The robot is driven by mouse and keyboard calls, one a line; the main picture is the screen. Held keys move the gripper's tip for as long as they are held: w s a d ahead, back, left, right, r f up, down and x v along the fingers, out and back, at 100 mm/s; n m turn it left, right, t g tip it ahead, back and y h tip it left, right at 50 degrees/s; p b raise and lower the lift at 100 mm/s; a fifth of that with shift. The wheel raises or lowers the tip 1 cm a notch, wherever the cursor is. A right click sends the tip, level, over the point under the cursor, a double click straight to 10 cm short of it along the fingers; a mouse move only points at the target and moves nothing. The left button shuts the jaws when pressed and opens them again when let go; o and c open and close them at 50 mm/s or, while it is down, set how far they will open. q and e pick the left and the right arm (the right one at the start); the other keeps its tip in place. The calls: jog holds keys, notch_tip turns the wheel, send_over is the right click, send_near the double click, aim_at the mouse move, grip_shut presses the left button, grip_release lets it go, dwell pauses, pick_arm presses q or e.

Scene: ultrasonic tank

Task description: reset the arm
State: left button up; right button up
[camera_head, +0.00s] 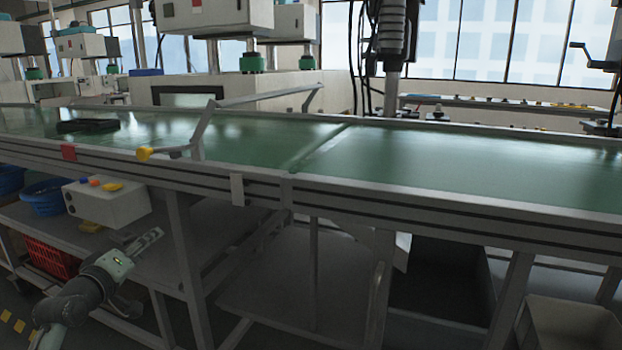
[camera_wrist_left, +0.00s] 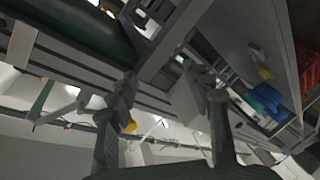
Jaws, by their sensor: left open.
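My left arm comes in at the lower left of the head view. Its gripper (camera_head: 145,240) is in front of the lower shelf, below the conveyor edge and near the white control box (camera_head: 108,203). In the left wrist view the two dark fingers of the left gripper (camera_wrist_left: 166,98) stand apart with nothing held between them. My right gripper and right arm are not in view.
A long green conveyor (camera_head: 450,165) with a metal frame crosses the view. A black tray (camera_head: 88,126) lies on it at the left. A blue basket (camera_head: 45,197) and a red crate (camera_head: 50,257) are at the left, below the conveyor.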

pick_arm(q)
jog(key=s+d+f+m+g, duration=0.3)
jog(key=s+f, duration=0.3)
jog(key=f, duration=0.6)
jog(key=s+d+f+m+g, duration=0.25)
jog(key=s+f, duration=0.45)
jog(key=f, duration=0.5)
jog(key=s+d+f+m+g, duration=0.2)
jog(key=s+f, duration=0.3)
jog(key=s, duration=0.3)
jog(key=s+d+f+m+g+y, duration=0.1)
jog(key=s+f+g, duration=0.2)
jog(key=s+f, duration=0.2)
jog(key=s+d+f+m+g, duration=0.2)
jog(key=s+f, duration=0.4)
jog(key=s, duration=0.6)
jog(key=shift+d+m+g+y, duration=0.35)
jog(key=shift+g+y, duration=0.05)
jog(key=shift+g, duration=0.05)
jog(key=shift+f, duration=0.1)
